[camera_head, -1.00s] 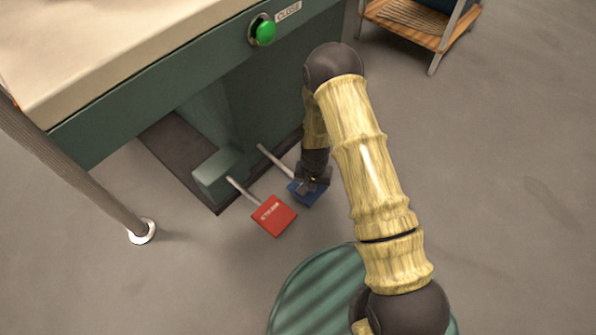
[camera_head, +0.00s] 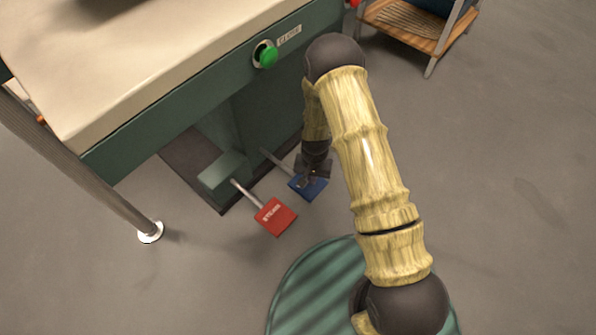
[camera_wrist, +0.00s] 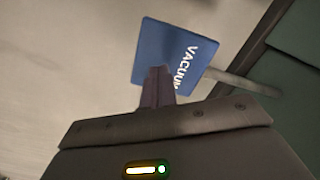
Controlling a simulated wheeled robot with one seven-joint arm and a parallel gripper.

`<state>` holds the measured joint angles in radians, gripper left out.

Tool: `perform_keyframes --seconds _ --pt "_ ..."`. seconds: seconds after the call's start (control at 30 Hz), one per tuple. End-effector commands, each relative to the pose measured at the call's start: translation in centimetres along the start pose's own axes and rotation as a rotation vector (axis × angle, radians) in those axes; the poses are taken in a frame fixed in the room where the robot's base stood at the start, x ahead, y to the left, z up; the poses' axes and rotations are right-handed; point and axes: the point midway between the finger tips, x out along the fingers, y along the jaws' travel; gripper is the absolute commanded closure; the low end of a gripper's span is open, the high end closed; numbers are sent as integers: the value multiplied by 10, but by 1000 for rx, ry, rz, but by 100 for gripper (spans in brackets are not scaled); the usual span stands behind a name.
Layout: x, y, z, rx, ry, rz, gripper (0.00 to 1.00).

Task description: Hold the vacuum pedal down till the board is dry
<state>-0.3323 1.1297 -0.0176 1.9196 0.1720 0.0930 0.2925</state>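The blue vacuum pedal (camera_head: 311,188) sits low at the front of the green press base, on a thin metal arm. In the wrist view the blue pedal (camera_wrist: 170,50) shows the white word "VACUUM", its last part hidden by my fingers.
A red pedal (camera_head: 275,217) with white lettering is just left of the blue one. A green button (camera_head: 267,57) is on the press front. A metal leg (camera_head: 110,200) stands at left. A wooden-shelved rack (camera_head: 410,30) is at upper right. Floor on the right is clear.

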Motion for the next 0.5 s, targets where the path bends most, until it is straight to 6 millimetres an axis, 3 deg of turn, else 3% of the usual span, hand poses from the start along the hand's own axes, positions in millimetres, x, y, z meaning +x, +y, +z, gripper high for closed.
perform_keyframes --seconds 0.23,0.5 --pt "-24 0 0 0 0 0 100" --pt "-25 0 0 0 -1 0 100"
